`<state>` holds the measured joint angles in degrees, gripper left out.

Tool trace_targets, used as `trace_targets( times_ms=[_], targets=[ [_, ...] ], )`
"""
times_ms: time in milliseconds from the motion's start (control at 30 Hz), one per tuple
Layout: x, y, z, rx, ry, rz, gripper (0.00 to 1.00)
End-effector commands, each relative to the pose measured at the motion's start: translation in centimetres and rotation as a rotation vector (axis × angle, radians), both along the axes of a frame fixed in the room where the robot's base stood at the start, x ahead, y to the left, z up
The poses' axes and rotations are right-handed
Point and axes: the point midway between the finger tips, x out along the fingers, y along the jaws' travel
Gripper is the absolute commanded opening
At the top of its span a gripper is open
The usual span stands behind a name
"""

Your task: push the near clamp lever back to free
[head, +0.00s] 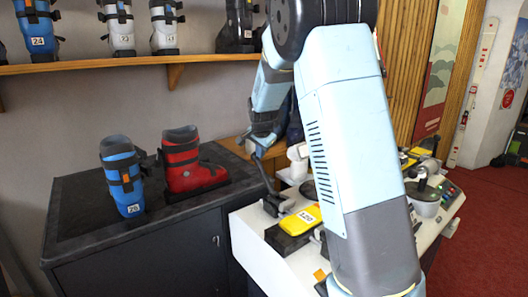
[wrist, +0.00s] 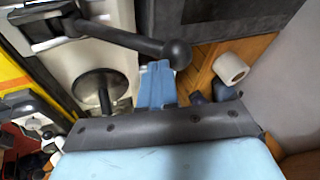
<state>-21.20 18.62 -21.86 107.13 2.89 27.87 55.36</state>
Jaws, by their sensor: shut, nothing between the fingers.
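A dark clamp lever (wrist: 128,38) with a round black knob crosses the top of the wrist view, running from its clamp base (wrist: 40,25). In the head view a lever (head: 267,178) rises, tilted, from a dark clamp at the bench's left edge. My gripper (wrist: 157,68) has its blue-grey fingers together and empty. The fingertips are right by the knob; I cannot tell whether they touch it. In the head view my gripper (head: 258,147) is small, near the lever's upper end. My arm hides part of the bench.
A yellow piece labelled 120 (head: 305,218) lies on the white bench (head: 250,245). Blue (head: 122,178) and red (head: 190,162) boots stand on a dark cabinet (head: 75,225) at left. A white roll (wrist: 229,68) shows beyond the fingers. A grey pot (head: 427,200) is at right.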

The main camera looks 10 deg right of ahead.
Motion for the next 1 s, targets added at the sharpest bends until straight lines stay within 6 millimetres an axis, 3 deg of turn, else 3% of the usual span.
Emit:
trace_targets(
  times_ms=[367,667,1000],
  targets=[
    [0.2,0.1,-0.1,0.000,0.000,0.000,0.00],
    [2.1,0.9,-1.4,0.000,0.001,0.000,0.00],
    [2.1,0.8,-1.3,0.000,0.000,0.000,0.00]
  ],
)
